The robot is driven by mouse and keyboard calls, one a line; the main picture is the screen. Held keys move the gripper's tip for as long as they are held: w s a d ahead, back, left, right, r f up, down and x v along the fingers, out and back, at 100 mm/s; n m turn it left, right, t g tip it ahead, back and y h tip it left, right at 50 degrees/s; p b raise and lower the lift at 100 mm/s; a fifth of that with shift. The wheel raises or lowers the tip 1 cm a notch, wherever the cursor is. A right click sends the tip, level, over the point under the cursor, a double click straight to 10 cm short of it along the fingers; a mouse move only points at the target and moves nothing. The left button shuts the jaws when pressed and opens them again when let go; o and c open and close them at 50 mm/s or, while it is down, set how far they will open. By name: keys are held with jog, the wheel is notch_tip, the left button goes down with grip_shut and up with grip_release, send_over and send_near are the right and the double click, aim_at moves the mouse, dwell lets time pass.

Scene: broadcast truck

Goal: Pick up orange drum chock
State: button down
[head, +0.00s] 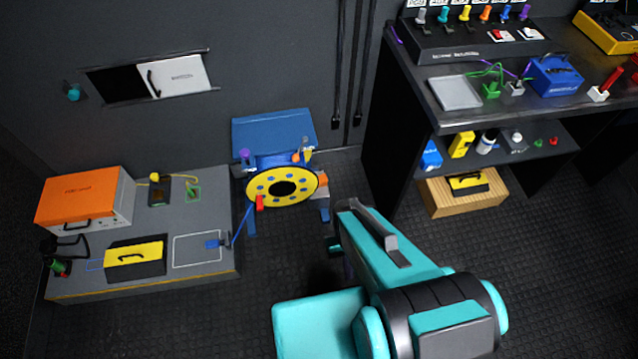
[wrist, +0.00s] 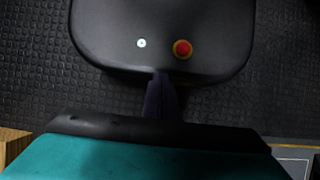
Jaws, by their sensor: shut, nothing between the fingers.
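A small orange piece (head: 301,156), which looks like the orange drum chock, sits at the right of the blue drum stand (head: 272,132), just above the yellow cable drum (head: 283,187). It is too small to make out its shape. The chock is not in the wrist view. My gripper (wrist: 160,82) shows in the wrist view as dark, narrow fingers, shut and empty, in front of my own base. In the head view my arm hides most of the gripper. The arm's end is right of and below the drum, apart from it.
A low grey bench (head: 215,258) on the left carries an orange box (head: 82,197) and a yellow-black case (head: 136,257). A dark workbench with shelves (head: 405,115) stands right. A wooden crate (head: 466,200) sits under it. Floor between the drum and my arm is clear.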

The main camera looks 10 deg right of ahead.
jog(key=c, duration=1.8)
grip_release()
jog(key=shift+d, duration=0.1)
jog(key=shift+o, duration=0.2)
jog(key=shift+d, duration=0.15)
jog(key=shift+d, duration=0.1)
jog(key=shift+s, duration=0.15)
